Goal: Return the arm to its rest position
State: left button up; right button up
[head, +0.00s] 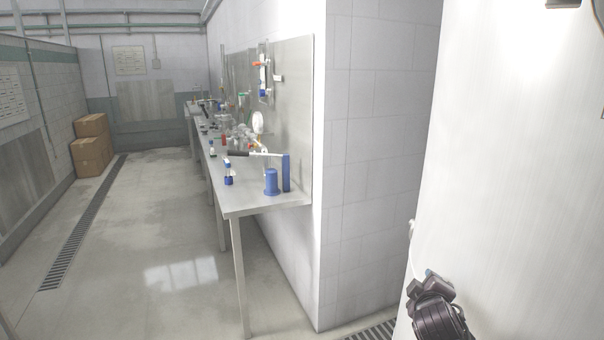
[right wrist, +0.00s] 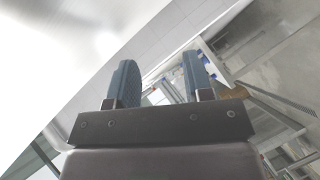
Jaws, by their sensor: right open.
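My right gripper (head: 427,283) shows at the lower right of the head view, in front of a large white surface. In the right wrist view its two dark blue fingers (right wrist: 160,84) stand apart with nothing between them, so it is open and empty. It is well away from the bench. Only the end of my right arm shows, and my left gripper is not in view.
A long steel bench (head: 262,205) with blue fittings and several glass items runs along the wall. The large white panel (head: 530,170) fills the right side, close to my right gripper. Cardboard boxes (head: 91,150) stand far left. The floor (head: 140,250) left of the bench is clear.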

jog(key=s+f+m+g+y, duration=0.1)
jog(key=s+f+m+y, duration=0.15)
jog(key=s+f, duration=1.2)
jog(key=s+f+m, duration=0.3)
jog(key=s, duration=0.6)
jog(key=s+f+m+g+y, duration=0.1)
jog(key=s+f+m, duration=0.2)
jog(key=s, duration=0.6)
jog(key=shift+a+f, duration=0.2)
jog(key=shift+a, duration=0.1)
jog(key=shift+y, duration=0.25)
